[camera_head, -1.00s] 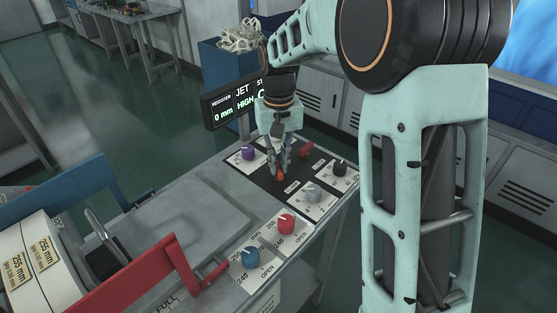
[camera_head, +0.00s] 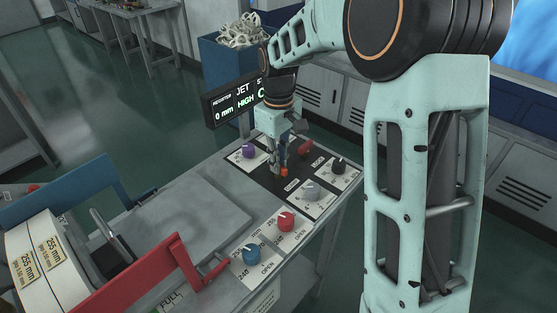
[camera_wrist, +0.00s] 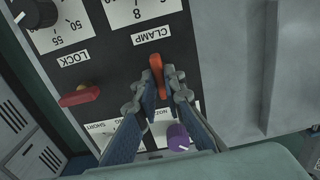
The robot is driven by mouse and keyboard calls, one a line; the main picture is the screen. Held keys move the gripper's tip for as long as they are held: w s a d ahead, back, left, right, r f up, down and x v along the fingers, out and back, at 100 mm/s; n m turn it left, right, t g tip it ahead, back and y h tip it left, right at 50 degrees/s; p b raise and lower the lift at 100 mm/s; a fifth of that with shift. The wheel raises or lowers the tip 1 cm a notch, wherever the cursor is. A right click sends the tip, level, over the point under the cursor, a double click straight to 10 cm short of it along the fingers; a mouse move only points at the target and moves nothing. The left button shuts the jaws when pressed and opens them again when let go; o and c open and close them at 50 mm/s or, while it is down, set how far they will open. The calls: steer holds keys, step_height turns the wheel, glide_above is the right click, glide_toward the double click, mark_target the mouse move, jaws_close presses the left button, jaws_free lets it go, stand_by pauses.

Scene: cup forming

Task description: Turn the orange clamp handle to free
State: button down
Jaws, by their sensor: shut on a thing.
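The orange clamp handle (camera_wrist: 157,74) stands on the black panel below the CLAMP label in the wrist view. In the head view a small orange part of it (camera_head: 284,172) shows beside my fingertips. My gripper (camera_wrist: 163,84) is shut on the handle, with one finger on each side of it. In the head view my gripper (camera_head: 278,168) points down at the panel and hides part of the handle.
A red lock handle (camera_wrist: 80,95) is close by on the same panel. A purple knob (camera_wrist: 178,136), a black knob (camera_head: 339,164) and a grey knob (camera_head: 311,190) surround the area. Red (camera_head: 286,221) and blue (camera_head: 251,254) knobs sit nearer. A display (camera_head: 235,102) stands behind.

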stand_by(0.4)
steer(key=c, duration=2)
jaws_free()
steer(key=shift+r, duration=0.15)
step_height(320, 180, up, 12)
steer(key=shift+f, duration=0.1)
